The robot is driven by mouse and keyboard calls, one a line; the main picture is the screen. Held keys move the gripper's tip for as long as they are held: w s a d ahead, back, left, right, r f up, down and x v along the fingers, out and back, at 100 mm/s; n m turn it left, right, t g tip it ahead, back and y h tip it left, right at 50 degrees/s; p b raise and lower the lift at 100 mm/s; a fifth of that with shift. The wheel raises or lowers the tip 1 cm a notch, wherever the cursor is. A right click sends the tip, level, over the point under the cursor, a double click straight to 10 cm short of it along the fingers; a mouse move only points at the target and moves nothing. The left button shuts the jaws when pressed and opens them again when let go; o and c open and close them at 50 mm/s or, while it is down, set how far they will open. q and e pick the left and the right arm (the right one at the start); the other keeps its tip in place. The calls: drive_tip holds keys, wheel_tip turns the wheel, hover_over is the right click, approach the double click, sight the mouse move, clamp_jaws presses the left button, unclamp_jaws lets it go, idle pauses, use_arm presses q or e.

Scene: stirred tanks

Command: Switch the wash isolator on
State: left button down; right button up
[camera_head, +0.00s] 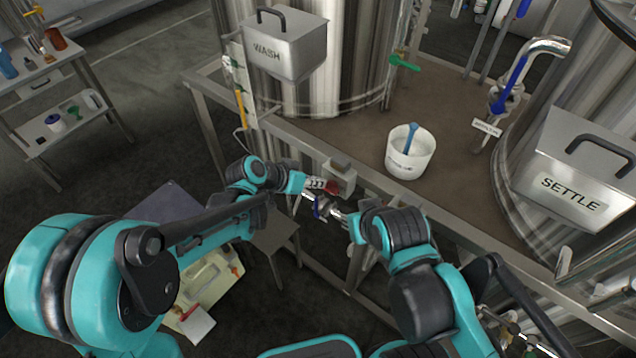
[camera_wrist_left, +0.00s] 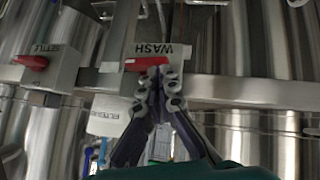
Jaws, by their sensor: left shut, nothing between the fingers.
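The wash isolator is a grey box with a red handle (camera_wrist_left: 147,64) under a WASH label (camera_wrist_left: 160,49) in the left wrist view. The handle lies across the picture, roughly level. My left gripper (camera_wrist_left: 160,74) is shut and empty, its fingertips at the handle; I cannot tell whether they touch it. In the head view, the isolator box (camera_head: 340,172) is on the front edge of the platform, with my left gripper (camera_head: 322,185) right at it and partly hiding the handle. My right gripper (camera_head: 320,208) is just below; its jaw state is unclear.
A second isolator with a red handle (camera_wrist_left: 35,62) carries a SETTLE label in the left wrist view. A white bucket (camera_head: 411,163) with a blue tool stands on the platform (camera_head: 345,130). WASH (camera_head: 285,60) and SETTLE (camera_head: 575,190) boxes stand by the tanks.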

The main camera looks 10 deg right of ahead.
use_arm(q)
drive_tip(key=shift+w+a+f+n+g+h+b, duration=0.2)
drive_tip(key=shift+f+n+g+h+b, duration=0.45)
drive_tip(key=shift+b, duration=0.55)
drive_tip(key=shift+w+a+f+n+g+h+b, duration=0.2)
drive_tip(key=shift+f+n+g+h+b, duration=0.35)
drive_tip(key=shift+h+b, duration=0.5)
drive_tip(key=shift+w+a+f+n+g+h+b, duration=0.15)
drive_tip(key=shift+f+n+g+h+b, duration=0.4)
drive_tip(key=shift+b, duration=0.8)
drive_tip(key=shift+d+f+b, duration=0.1)
drive_tip(key=shift+f+b, duration=0.25)
drive_tip(key=shift+f, duration=0.05)
drive_tip(key=shift+r, duration=0.1)
drive_tip(key=shift+s+d+r, duration=0.25)
drive_tip(key=shift+s+d, duration=0.2)
drive_tip(key=shift+s, duration=0.1)
drive_tip(key=shift+g, duration=0.25)
